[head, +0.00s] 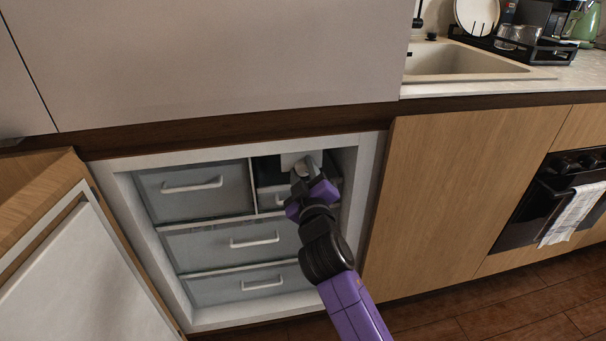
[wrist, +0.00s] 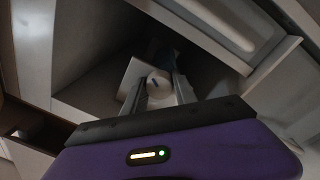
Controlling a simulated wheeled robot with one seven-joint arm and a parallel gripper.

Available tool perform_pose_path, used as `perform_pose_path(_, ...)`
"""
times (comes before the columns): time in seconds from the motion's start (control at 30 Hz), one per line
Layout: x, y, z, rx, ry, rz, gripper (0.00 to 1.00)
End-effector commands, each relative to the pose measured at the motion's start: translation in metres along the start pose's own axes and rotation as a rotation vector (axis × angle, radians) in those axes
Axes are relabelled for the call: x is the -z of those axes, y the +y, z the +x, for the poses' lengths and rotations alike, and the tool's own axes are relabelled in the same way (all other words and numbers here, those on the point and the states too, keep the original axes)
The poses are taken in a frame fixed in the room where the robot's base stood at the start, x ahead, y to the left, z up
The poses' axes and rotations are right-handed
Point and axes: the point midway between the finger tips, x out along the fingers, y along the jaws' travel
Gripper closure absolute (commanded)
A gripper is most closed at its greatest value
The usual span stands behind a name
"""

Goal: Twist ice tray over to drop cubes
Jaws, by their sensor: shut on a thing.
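The ice tray's white body (head: 291,160) sits high in the open upper right compartment of the freezer; most of it is hidden by my arm and shadow. In the wrist view, its pale square front (wrist: 133,78) carries a round white knob (wrist: 158,82) with a small dark mark. My gripper (wrist: 162,90) has one finger on each side of this knob and is shut on it. In the head view, my gripper (head: 303,170) reaches inside the compartment, partly covered by my own wrist. No ice cubes are visible.
A grey bin (head: 268,197) lies low in the same compartment. A drawer (head: 195,190) is beside it on the left, with two wide drawers (head: 235,246) below. The freezer door (head: 85,280) stands open at left. A wooden cabinet (head: 455,190) borders the right.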

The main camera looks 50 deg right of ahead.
Motion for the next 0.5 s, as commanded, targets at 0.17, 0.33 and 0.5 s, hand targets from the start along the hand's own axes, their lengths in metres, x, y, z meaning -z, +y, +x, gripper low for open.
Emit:
perform_pose_path(0.17, -0.0009, 0.0000, -0.0001, -0.005, -0.005, 0.087, 1.00)
perform_pose_path(0.33, -0.0008, 0.0001, 0.0000, -0.006, -0.010, 0.166, 1.00)
perform_pose_path(0.5, -0.0005, 0.0009, 0.0001, -0.008, -0.015, 0.233, 1.00)
